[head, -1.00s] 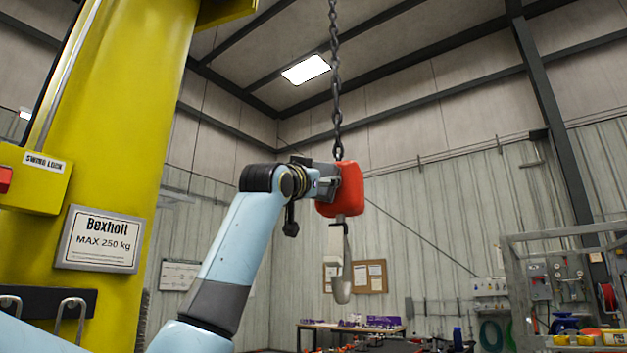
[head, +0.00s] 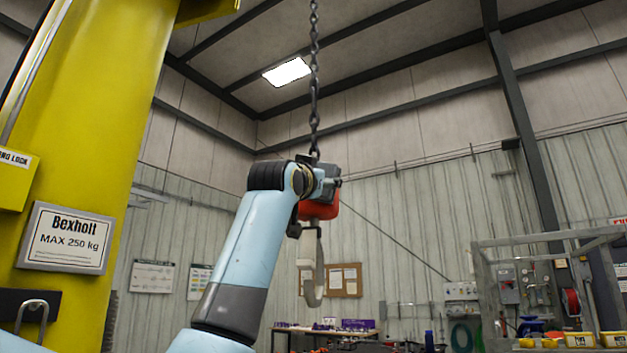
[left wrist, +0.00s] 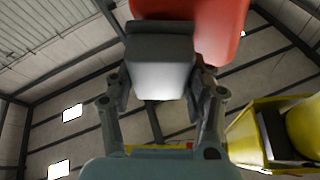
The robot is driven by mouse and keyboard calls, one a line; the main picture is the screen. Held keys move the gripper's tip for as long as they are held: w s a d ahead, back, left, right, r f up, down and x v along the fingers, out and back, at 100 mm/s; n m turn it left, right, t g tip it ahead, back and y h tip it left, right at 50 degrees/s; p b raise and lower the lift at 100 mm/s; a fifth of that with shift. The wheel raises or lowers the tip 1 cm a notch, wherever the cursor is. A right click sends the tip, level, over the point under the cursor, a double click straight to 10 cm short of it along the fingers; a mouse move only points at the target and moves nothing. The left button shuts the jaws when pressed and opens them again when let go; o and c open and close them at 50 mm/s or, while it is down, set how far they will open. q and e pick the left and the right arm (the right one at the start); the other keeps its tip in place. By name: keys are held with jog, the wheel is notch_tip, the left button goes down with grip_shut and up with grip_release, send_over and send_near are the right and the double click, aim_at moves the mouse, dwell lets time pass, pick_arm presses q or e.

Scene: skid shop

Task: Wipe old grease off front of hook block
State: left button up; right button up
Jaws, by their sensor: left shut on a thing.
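The red hook block (head: 318,210) hangs on a dark chain (head: 314,90), with its grey hook (head: 320,265) below. My left gripper (head: 328,183) is in front of the block and hides its upper part. In the left wrist view, the gripper (left wrist: 160,82) is shut on a grey and white pad (left wrist: 160,72). The red block (left wrist: 222,28) is right behind the pad; I cannot tell whether they touch. No grease is visible, as the front is mostly covered. My right gripper is not in view.
A yellow crane column (head: 100,130) with a load plate (head: 65,238) stands close on the left. A metal frame (head: 484,290) and a workbench (head: 335,331) stand farther back. The air to the right of the block is clear.

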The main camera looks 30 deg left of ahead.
pick_arm(q)
jog(key=shift+a, duration=0.1)
jog(key=s+a, duration=0.1)
jog(key=a, duration=0.6)
jog(key=shift+s, duration=0.3)
dwell(0.4)
jog(key=shift+s, duration=0.15)
jog(key=s+d+b, duration=0.1)
jog(key=s+d, duration=0.1)
jog(key=s, duration=0.6)
jog(key=shift+s+b, duration=0.2)
jog(key=shift+b, duration=0.1)
dwell(0.6)
